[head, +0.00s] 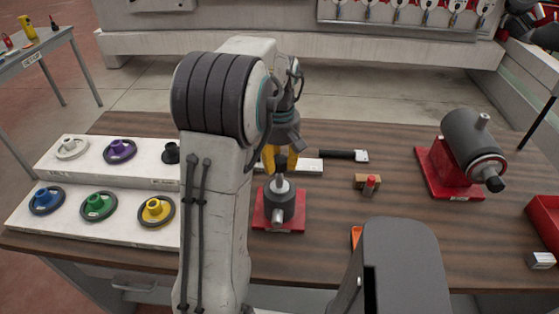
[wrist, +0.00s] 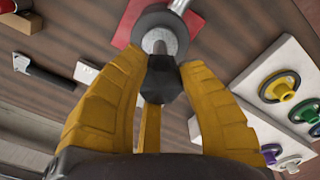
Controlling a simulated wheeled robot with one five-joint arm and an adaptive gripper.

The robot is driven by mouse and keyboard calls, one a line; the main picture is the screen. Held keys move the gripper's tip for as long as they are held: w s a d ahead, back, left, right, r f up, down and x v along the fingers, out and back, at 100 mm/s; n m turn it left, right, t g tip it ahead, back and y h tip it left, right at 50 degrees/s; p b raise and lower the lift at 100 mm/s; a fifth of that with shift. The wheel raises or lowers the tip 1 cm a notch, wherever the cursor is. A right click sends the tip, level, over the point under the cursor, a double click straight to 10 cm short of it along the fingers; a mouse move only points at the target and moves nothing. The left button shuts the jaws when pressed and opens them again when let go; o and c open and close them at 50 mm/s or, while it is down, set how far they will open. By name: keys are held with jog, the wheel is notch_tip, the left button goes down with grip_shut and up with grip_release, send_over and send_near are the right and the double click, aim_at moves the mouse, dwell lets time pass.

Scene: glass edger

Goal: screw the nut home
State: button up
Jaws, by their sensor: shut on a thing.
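My gripper (head: 281,160) is above the small grey spindle unit (head: 281,204) on its red base (head: 259,219). Its yellow fingers are shut on a dark six-sided nut (wrist: 161,79), and the wrist view shows the fingers (wrist: 165,95) around it. The nut is in line with the unit's light metal shaft (wrist: 158,42), at or very near its tip. I cannot tell whether the threads are engaged. In the head view the nut (head: 286,161) is partly hidden by the fingers.
A white two-step rack (head: 105,230) with several coloured wheels stands left, partly behind my arm. A larger grey machine (head: 472,140) on a red base stands right. A wooden block (head: 361,181), a red-topped piece (head: 371,184) and a black-handled tool (head: 340,155) lie between.

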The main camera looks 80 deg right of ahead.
jog(key=shift+f+b, duration=0.6)
jog(key=shift+f, duration=0.25)
jog(key=m, duration=0.3)
jog(key=shift+r+m, duration=0.1)
jog(key=shift+m, duration=0.2)
jog(key=m, duration=0.3)
jog(key=shift+m+p, duration=0.3)
jog(key=m, duration=0.4)
jog(key=shift+m, duration=0.3)
jog(key=m, duration=0.9)
jog(key=shift+p, duration=0.35)
jog(key=m, duration=0.6)
jog(key=shift+m, duration=0.3)
